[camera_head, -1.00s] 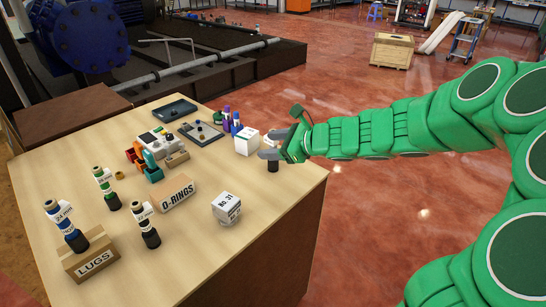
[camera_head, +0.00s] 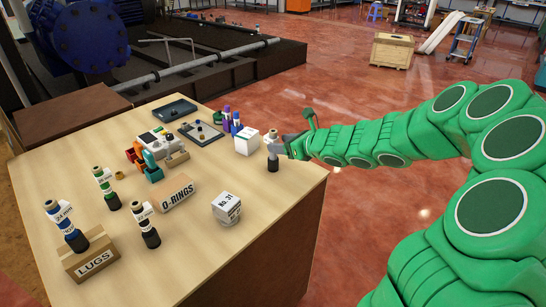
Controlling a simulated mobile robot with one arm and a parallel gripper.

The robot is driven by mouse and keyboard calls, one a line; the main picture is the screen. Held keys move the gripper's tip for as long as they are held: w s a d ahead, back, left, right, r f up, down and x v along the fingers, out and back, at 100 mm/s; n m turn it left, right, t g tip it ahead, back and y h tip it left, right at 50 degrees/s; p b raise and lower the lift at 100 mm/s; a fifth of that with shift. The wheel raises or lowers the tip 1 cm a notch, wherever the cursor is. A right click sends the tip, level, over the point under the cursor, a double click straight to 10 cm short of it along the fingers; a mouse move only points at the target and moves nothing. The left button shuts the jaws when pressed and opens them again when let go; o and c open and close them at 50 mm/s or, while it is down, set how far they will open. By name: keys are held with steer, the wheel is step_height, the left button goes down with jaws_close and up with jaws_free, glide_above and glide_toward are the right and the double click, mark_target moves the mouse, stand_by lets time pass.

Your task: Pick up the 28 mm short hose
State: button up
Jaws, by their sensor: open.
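A short hose (camera_head: 273,164) with a dark lower part and a tan top stands upright near the table's right edge. Its size label cannot be read, so I cannot tell if it is the 28 mm one. My gripper (camera_head: 276,147) is open at this hose's upper part, with the jaws partly covering it. I cannot tell whether they touch it. Other short hoses stand at the left: one labelled 24 mm (camera_head: 67,228), a green-based one (camera_head: 107,188) and a black-based one (camera_head: 146,225) whose labels are hard to read.
A white labelled block (camera_head: 227,207), an O-RINGS box (camera_head: 177,192) and a LUGS box (camera_head: 94,258) are on the table (camera_head: 165,270). Purple and blue bottles (camera_head: 231,122) and trays are at the back. The front middle is clear.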

steer(key=shift+x, duration=2)
jaws_close()
